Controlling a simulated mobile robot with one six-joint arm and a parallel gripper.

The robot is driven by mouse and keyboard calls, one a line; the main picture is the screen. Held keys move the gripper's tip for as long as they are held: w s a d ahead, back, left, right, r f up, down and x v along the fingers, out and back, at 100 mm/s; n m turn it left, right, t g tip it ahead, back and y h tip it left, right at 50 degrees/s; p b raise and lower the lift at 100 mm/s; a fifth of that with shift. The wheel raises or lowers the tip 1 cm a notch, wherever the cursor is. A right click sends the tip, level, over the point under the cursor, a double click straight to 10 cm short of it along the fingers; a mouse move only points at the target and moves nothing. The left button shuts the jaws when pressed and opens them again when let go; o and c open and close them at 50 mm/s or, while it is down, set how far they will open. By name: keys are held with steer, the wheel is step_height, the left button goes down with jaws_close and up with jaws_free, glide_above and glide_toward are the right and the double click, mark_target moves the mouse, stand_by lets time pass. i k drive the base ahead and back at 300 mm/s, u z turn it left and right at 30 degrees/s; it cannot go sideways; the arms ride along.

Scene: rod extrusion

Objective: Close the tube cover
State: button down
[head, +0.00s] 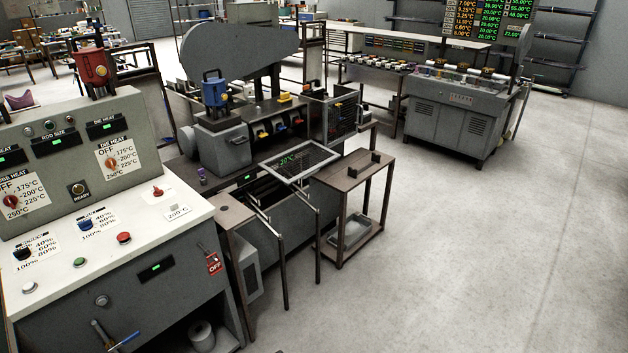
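A framed dark mesh panel (302,161), which looks like the tube cover, stands out at a tilt over the front of the extrusion machine (255,115). A green 20°C reading shows on or through it. Below and left of the panel is a dark trough-like opening (268,194), which looks uncovered along part of its length. I cannot tell how the panel is hinged. My gripper is not in view.
A control console (110,215) with knobs and buttons fills the left front. A brown side table (352,172) stands right of the panel. Thin metal legs (280,265) stand in front of the trough. A grey cabinet machine (455,115) stands behind. The floor (450,260) at right is clear.

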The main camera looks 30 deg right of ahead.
mark_target(309, 171)
steer(key=z, duration=0.05)
steer(key=i, duration=1)
